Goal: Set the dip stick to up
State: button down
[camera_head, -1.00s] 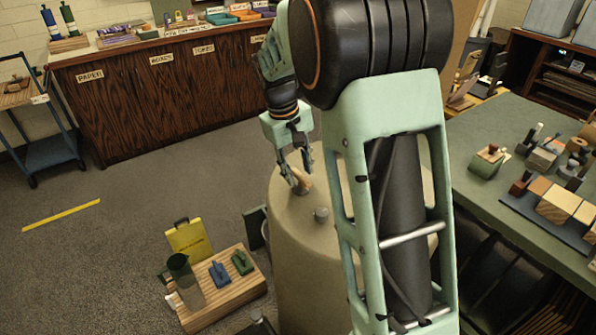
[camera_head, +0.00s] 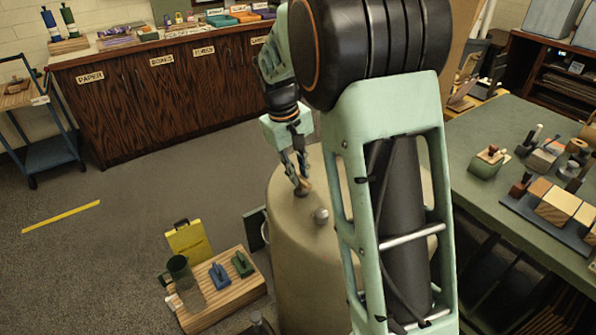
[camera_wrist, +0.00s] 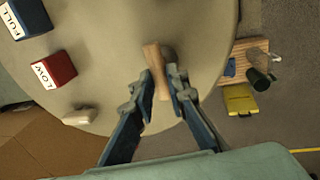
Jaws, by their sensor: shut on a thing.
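The dip stick (camera_wrist: 154,58) shows as a pale wooden handle at the top of a large beige drum (camera_wrist: 100,110). In the wrist view it lies lengthwise between the two blue fingers of my gripper (camera_wrist: 161,76). My gripper is shut on it. In the head view my gripper (camera_head: 301,184) points down at the drum top, and only a small brown part of the stick (camera_head: 304,190) shows at the fingertips. The lower end of the stick is hidden. I cannot tell its exact tilt.
A grey knob (camera_head: 321,215) stands on the drum close to the stick. A red LOW block (camera_wrist: 53,70) and a blue FULL block (camera_wrist: 25,17) are on the drum top.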

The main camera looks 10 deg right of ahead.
notch_tip(320, 180, up, 39)
jog(key=p, duration=2.2)
jog(key=c, duration=1.9)
grip_release()
jog(key=r, duration=0.4)
jog(key=a+r, duration=0.1)
jog(key=r, duration=0.2)
jog(key=s+a+r, duration=0.1)
jog(key=r, duration=0.3)
jog(key=shift+a+r, duration=0.1)
jog(key=shift+r, duration=0.25)
jog(key=shift+r, duration=0.1)
